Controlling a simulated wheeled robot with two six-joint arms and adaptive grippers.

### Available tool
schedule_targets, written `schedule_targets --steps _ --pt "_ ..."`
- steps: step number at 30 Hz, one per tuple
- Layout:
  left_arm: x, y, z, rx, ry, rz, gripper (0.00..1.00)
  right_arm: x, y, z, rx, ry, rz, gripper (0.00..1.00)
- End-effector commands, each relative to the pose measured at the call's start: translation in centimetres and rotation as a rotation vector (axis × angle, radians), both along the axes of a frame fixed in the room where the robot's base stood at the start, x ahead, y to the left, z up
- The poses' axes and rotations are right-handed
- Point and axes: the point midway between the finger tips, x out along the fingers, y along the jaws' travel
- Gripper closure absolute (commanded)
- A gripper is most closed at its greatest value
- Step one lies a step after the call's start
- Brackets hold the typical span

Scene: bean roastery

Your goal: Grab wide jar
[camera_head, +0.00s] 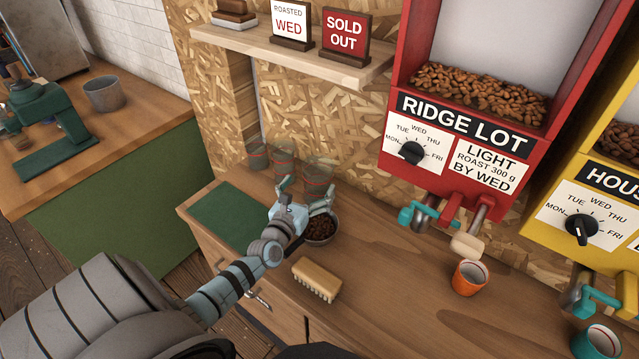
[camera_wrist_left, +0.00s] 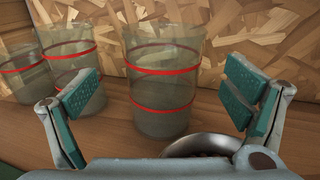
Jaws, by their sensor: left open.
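Three clear glass jars with red bands stand in a row against the chipboard wall. The right jar (camera_head: 319,172) fills the middle of the left wrist view (camera_wrist_left: 163,85) and looks the widest there. The middle jar (camera_head: 284,160) and the left jar (camera_head: 257,155) stand to its left, and both also show in the wrist view, the middle one (camera_wrist_left: 70,50) and the left one (camera_wrist_left: 24,72). My left gripper (camera_head: 307,192) is open in front of the right jar, its fingers on either side in the wrist view. I cannot tell whether they touch it.
A metal bowl of beans (camera_head: 333,229) sits just below my left gripper. A brush (camera_head: 316,279) lies in front of it, and a green mat (camera_head: 228,215) lies to the left. An orange cup (camera_head: 469,278) stands right, under the red dispenser (camera_head: 457,165). A shelf (camera_head: 300,60) hangs above the jars.

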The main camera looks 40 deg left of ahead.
Motion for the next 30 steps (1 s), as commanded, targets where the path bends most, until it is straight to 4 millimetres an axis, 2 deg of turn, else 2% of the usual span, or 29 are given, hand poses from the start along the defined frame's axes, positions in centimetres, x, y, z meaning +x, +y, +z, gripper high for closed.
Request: schedule_targets --steps 5,8,15,25,26,30 --pt "3.3 0.5 0.6 0.0 -0.002 -0.003 0.05 -0.3 0.0 -0.3 0.0 0.005 0.0 0.6" --pt "4.8 0.9 0.4 0.0 -0.002 -0.003 0.05 -0.3 0.0 -1.2 0.0 0.006 0.0 0.6" --pt "5.1 1.1 0.5 -0.001 0.001 -0.002 0.05 -0.2 0.0 -1.1 0.0 0.004 0.0 0.6" --pt "5.0 1.2 0.6 -0.001 0.0 -0.001 0.58 -0.2 0.0 -1.1 0.0 0.004 0.0 0.6" --pt "5.0 1.2 0.6 -0.001 0.0 0.0 0.62 -0.2 0.0 -1.1 0.0 0.004 0.0 0.6" --pt "5.0 1.2 0.6 -0.001 -0.001 0.0 0.62 -0.2 0.0 -1.1 0.001 0.003 0.0 0.6"
